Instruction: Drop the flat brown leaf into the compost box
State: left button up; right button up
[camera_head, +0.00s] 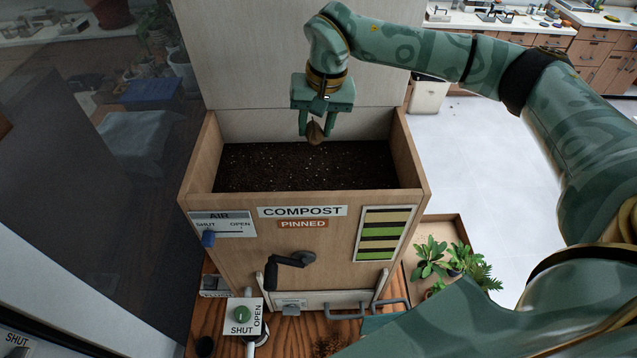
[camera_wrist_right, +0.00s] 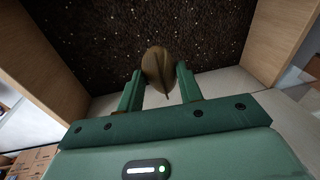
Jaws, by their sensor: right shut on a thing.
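The flat brown leaf (camera_head: 315,133) is held between the fingers of my right gripper (camera_head: 317,122), which points down over the compost box. It also shows in the right wrist view (camera_wrist_right: 158,72), upright between the two green fingers (camera_wrist_right: 160,88), with dark soil behind it. The compost box (camera_head: 331,245) is wooden, open at the top and labelled COMPOST and PINNED. Dark speckled soil (camera_head: 270,167) fills its inside. The leaf hangs above the back part of the soil; I cannot tell the exact gap. My left gripper is not in view.
Potted plants (camera_head: 440,257) stand in a tray at the right. A pale panel (camera_head: 250,60) rises behind the box.

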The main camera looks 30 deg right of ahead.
jog(key=o, duration=0.8)
jog(key=shift+s, duration=0.1)
jog(key=shift+o, duration=1.1)
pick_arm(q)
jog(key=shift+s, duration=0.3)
pick_arm(e)
jog(key=shift+r, duration=0.4)
pick_arm(q)
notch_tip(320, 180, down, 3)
jog(key=b, duration=0.3)
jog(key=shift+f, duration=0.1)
pick_arm(e)
notch_tip(320, 180, up, 15)
jog(key=s+d, duration=0.1)
jog(key=s, duration=0.1)
jog(key=shift+d+r, duration=0.15)
jog(key=shift+d, duration=0.15)
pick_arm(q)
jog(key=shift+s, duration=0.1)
